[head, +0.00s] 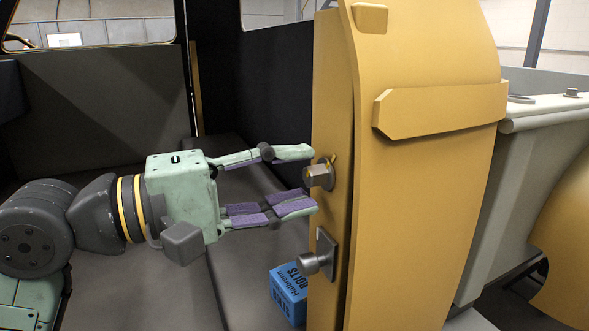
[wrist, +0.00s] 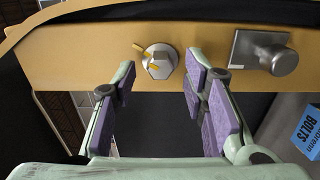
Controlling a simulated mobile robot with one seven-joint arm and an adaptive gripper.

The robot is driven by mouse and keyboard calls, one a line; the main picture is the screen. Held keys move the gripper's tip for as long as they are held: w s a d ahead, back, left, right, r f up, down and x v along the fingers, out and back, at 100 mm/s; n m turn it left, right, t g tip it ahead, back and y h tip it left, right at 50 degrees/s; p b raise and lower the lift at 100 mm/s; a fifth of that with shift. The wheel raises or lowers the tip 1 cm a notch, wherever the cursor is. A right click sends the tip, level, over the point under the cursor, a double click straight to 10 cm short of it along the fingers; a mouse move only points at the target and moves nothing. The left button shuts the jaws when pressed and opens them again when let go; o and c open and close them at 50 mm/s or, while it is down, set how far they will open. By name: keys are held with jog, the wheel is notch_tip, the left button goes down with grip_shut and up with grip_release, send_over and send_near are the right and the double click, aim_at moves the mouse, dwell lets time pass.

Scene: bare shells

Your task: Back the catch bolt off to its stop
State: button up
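The catch bolt (head: 320,175) is a grey hex head on the edge of the yellow panel (head: 331,110). It also shows in the wrist view (wrist: 160,61), with yellow marks beside it. My gripper (head: 303,179) is open, its purple-padded fingers spread, with the tips just short of the bolt. In the wrist view my gripper (wrist: 162,80) has the bolt ahead, between the lines of its two fingers and nearer the right one. I see nothing between the fingers, and I cannot tell whether a tip touches the panel.
A grey knob on a plate (head: 320,256) sits below the bolt on the same panel edge. A blue box marked BOLTS (head: 289,294) stands low behind the panel edge. A dark wall (head: 255,90) rises behind. The space around my gripper is free.

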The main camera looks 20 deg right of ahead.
jog(key=shift+d, duration=0.45)
grip_shut()
dwell(0.3)
